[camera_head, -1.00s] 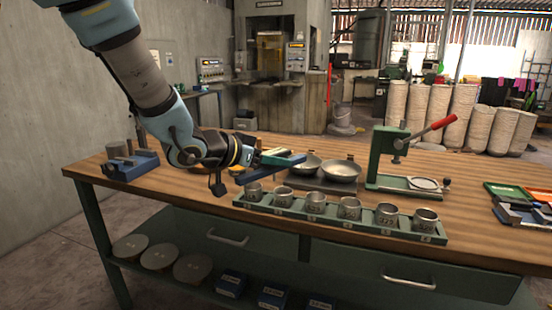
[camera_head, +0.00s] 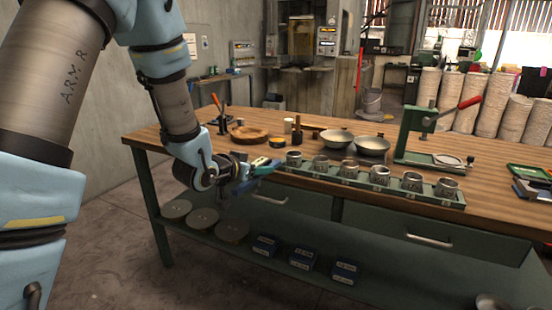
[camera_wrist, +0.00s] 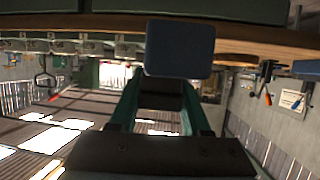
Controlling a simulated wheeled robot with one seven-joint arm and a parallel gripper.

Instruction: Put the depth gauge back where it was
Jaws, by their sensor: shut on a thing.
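My gripper (camera_head: 264,168) hangs near the front edge of the bench, left of the cup rack, with its wrist angled down. Its green fingers show in the wrist view, where they close on a dark blue-grey block (camera_wrist: 180,48) with rounded corners. I take this block to be the depth gauge, but only its flat end face shows clearly. In the head view the held thing is small and merges with the fingers. No empty holder for it can be made out.
A green rack of metal cups (camera_head: 375,188) runs along the bench front.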

